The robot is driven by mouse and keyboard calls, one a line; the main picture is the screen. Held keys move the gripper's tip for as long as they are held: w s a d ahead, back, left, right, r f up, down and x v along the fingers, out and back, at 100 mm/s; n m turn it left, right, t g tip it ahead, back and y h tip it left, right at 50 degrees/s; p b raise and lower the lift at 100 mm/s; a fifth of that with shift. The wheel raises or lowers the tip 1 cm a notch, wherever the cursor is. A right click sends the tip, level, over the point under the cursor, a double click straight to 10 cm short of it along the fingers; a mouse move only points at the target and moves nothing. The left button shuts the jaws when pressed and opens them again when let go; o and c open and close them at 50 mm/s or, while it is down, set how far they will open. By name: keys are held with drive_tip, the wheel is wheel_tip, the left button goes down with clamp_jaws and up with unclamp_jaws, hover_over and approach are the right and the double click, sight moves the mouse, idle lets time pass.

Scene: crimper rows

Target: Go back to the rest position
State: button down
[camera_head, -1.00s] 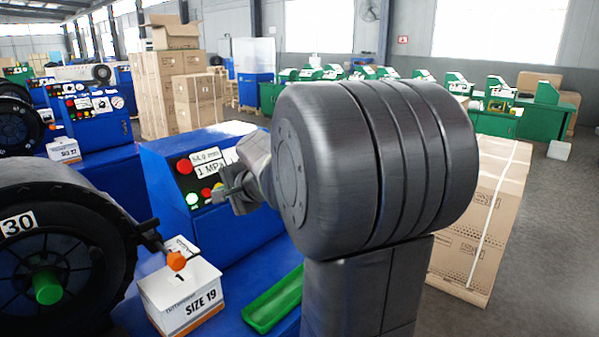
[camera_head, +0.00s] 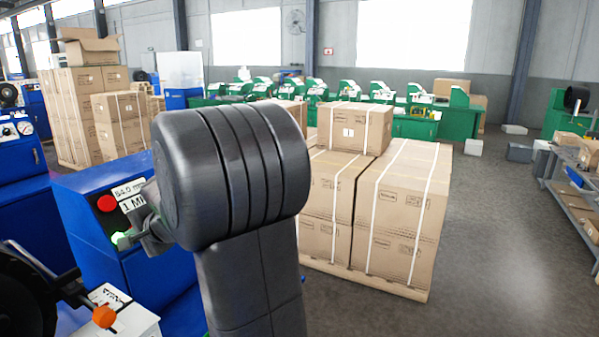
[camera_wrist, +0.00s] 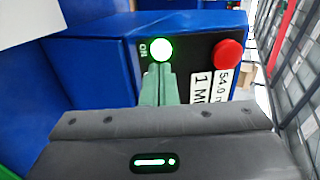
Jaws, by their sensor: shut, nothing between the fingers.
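My gripper (camera_head: 130,238) is at the blue crimper's control panel, left of centre in the head view. In the wrist view its two greenish fingers (camera_wrist: 159,86) are together with nothing between them. Their tips are at the lower edge of the lit green ON button (camera_wrist: 160,49); I cannot tell whether they touch it. A red button (camera_wrist: 229,54) and the label plates (camera_wrist: 208,92) are to the right of the fingers. The head view also shows the red button (camera_head: 107,203) above my gripper. My dark arm hides part of the machine.
Strapped cardboard boxes (camera_head: 401,222) stand on a pallet right of my arm. A black reel (camera_head: 24,292) and a white box (camera_head: 118,312) are at the lower left. A shelf (camera_head: 575,190) stands at the far right. The grey floor between is clear.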

drive_tip(key=shift+s+v, duration=0.25)
drive_tip(key=shift+v, duration=1.5)
drive_tip(key=shift+a, duration=0.1)
